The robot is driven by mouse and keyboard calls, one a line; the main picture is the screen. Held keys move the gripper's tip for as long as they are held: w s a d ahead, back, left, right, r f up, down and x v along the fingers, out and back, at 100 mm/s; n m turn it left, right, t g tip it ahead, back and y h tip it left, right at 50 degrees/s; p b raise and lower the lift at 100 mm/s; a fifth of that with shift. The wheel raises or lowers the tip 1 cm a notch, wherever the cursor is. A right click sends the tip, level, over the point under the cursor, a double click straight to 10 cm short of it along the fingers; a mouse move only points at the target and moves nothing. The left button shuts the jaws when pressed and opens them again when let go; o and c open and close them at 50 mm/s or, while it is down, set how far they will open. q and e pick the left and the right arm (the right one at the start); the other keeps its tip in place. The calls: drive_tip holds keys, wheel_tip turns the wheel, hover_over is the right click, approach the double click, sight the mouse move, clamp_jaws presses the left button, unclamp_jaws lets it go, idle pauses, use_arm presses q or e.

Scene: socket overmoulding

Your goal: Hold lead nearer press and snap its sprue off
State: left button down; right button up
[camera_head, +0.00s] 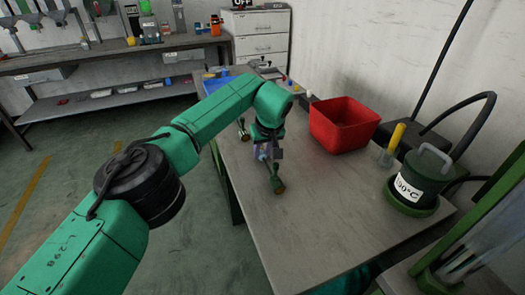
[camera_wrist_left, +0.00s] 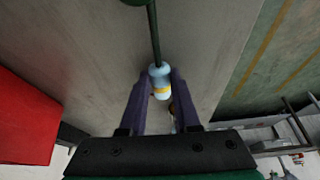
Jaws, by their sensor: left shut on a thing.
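My left gripper (camera_head: 264,153) is over the near part of the bench, and its fingers (camera_wrist_left: 159,88) are closed around a lead's pale blue part with a yellow band (camera_wrist_left: 161,80). A thin dark green stem (camera_wrist_left: 154,35) runs from this part away from the gripper to a green piece at the top edge of the wrist view. In the head view a green piece with a brownish end (camera_head: 277,185) shows just below the gripper. Another small green piece (camera_head: 243,131) is behind the wrist, partly hidden. I cannot tell where the sprue joins. My right gripper is not in view.
A red bin (camera_head: 343,125) stands right of the gripper and also shows in the wrist view (camera_wrist_left: 28,118). A green pot marked °C (camera_head: 415,182) and a yellow-handled tool (camera_head: 392,145) stand farther right. A green-framed machine (camera_head: 470,225) is at lower right. The front bench top (camera_head: 310,225) is clear.

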use_arm(q)
drive_tip(key=shift+f+p, duration=0.1)
drive_tip(key=shift+p, duration=0.3)
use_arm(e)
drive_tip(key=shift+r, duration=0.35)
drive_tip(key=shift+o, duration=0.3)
